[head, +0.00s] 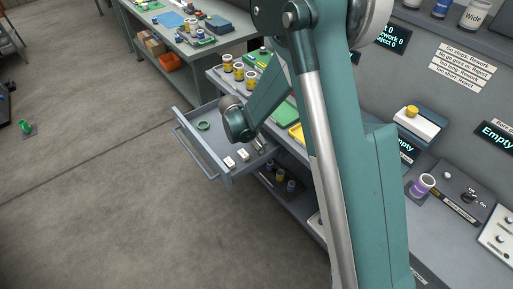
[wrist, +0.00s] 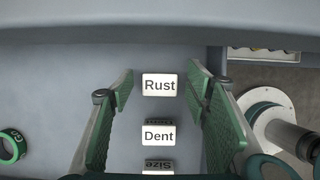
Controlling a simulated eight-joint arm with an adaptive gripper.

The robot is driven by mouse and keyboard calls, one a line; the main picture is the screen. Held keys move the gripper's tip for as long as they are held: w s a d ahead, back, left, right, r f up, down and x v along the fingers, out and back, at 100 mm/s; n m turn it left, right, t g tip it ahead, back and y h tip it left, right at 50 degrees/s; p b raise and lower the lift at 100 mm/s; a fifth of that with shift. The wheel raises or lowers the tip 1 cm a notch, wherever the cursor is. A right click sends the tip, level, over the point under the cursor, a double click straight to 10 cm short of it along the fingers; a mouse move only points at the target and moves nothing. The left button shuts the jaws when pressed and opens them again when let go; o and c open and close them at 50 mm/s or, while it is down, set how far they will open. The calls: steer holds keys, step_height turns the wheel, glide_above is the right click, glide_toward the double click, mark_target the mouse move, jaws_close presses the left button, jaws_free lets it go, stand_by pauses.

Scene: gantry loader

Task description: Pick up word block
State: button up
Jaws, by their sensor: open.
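My gripper (wrist: 161,88) is open, its two green ridged fingers on either side of a white word block marked Rust (wrist: 159,85), with gaps at both sides. A Dent block (wrist: 158,135) lies behind it in line, and a Size block (wrist: 158,165) is partly cut off at the bottom edge. In the head view my gripper (head: 259,145) is low over the open grey drawer (head: 203,163). Two white blocks, a left one (head: 229,162) and a right one (head: 243,154), show beside it; their words are too small to read.
A green ring (head: 203,125) lies in the drawer; it also shows in the wrist view (wrist: 12,147). The drawer's walls surround the blocks. Yellow-and-white jars (head: 239,72) stand on the bench above. Small containers (head: 280,175) sit on the shelf below. Open floor lies left.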

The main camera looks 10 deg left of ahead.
steer(key=c, duration=1)
steer(key=shift+r, duration=0.8)
step_height(320, 180, up, 5)
steer(key=shift+r+p, duration=0.2)
steer(key=shift+p, duration=0.7)
steer(key=s+d, duration=0.2)
steer(key=s, duration=0.3)
steer(key=s+d+p, duration=0.1)
steer(key=s+d, duration=0.1)
steer(key=s, duration=0.4)
steer(key=s+d+p, duration=0.1)
steer(key=s+d, duration=0.2)
steer(key=s, duration=0.2)
steer(key=shift+s, duration=0.35)
